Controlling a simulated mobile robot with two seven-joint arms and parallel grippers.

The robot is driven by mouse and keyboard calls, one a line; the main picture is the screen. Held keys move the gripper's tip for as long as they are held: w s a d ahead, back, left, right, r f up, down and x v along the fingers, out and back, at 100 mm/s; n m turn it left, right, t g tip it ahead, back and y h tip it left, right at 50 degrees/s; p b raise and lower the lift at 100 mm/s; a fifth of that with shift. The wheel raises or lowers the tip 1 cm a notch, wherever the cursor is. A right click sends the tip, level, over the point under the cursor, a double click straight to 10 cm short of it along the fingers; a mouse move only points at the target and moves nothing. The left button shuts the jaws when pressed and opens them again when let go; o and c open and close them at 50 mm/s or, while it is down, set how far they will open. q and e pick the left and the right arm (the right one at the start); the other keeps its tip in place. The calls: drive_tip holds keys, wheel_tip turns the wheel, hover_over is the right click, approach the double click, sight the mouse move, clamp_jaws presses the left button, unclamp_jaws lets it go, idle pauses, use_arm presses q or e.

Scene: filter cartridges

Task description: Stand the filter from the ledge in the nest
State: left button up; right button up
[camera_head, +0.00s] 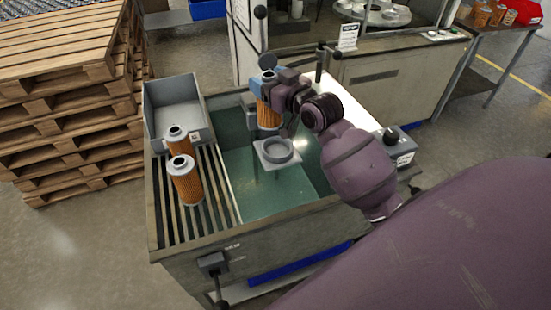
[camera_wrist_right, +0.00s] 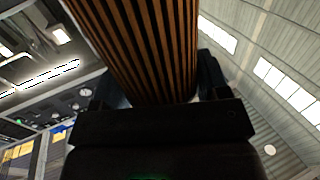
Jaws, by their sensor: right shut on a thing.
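An orange pleated filter (camera_head: 269,112) is held upright in my right gripper (camera_head: 268,88), which is shut on its upper part. In the right wrist view the pleated filter (camera_wrist_right: 145,45) fills the top middle, between the fingers. The nest (camera_head: 277,152), a grey round ring on a square plate, stands in the green basin. The held filter is above and slightly behind the nest in the head view; I cannot tell the exact gap. Two more orange filters, a nearer one (camera_head: 186,184) and a farther one (camera_head: 177,142), stand on the slatted rack. My left gripper is out of view.
The slatted rack (camera_head: 216,190) fills the bench's left side, with an empty grey bin (camera_head: 175,104) behind it. A post with a dark knob stands behind the gripper. A small control box (camera_head: 399,148) sits at the right edge. The green basin floor (camera_head: 265,200) is clear in front.

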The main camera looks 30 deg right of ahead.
drive_tip(key=w+d+r+b, duration=0.2)
drive_tip(key=w+d+r, duration=0.1)
drive_tip(key=d+r, duration=0.15)
wheel_tip(320, 180, down, 20)
drive_tip(key=b, duration=0.4)
drive_tip(key=shift+f+y, duration=0.2)
drive_tip(key=shift+y, duration=0.1)
drive_tip(key=shift+d, duration=0.1)
drive_tip(key=shift+f+b, duration=0.35)
drive_tip(key=shift+f, duration=0.05)
drive_tip(key=o, duration=1.2)
drive_tip(key=shift+r, duration=0.2)
